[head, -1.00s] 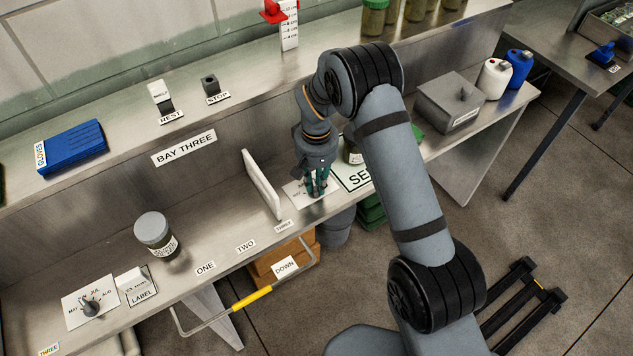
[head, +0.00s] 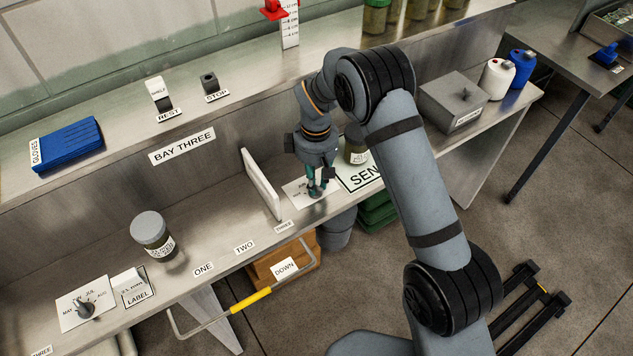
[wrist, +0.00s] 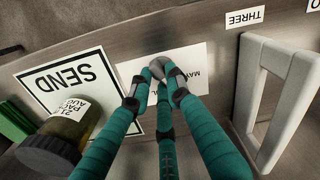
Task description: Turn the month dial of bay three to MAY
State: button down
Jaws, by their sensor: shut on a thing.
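My gripper (head: 316,191) is at a white dial card (head: 294,188), just right of a white upright divider (head: 262,184). In the wrist view, its teal fingers (wrist: 156,84) are shut on the grey knob (wrist: 158,66) of the month dial. The card shows there too (wrist: 192,56), with MAY readable upside down; the fingers hide other marks, and I cannot tell where the knob points. The BAY THREE sign (head: 182,145) is on the back panel, left of the divider. A second month dial (head: 86,308) stands at the far left on its own card.
A SEND card (head: 362,176) with a labelled jar (wrist: 62,132) is beside the dial. Another jar (head: 152,236) stands left of the divider. The DOWN handle with a yellow grip (head: 250,301) juts out in front. A grey box (head: 452,100) stands right.

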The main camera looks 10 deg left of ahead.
jog(key=n, duration=0.6)
jog(key=shift+a, duration=0.15)
jog(key=shift+n, duration=0.3)
jog(key=c, duration=1.7)
grip_release()
jog(key=shift+o, duration=0.3)
jog(key=shift+r, duration=0.1)
notch_tip(320, 180, up, 12)
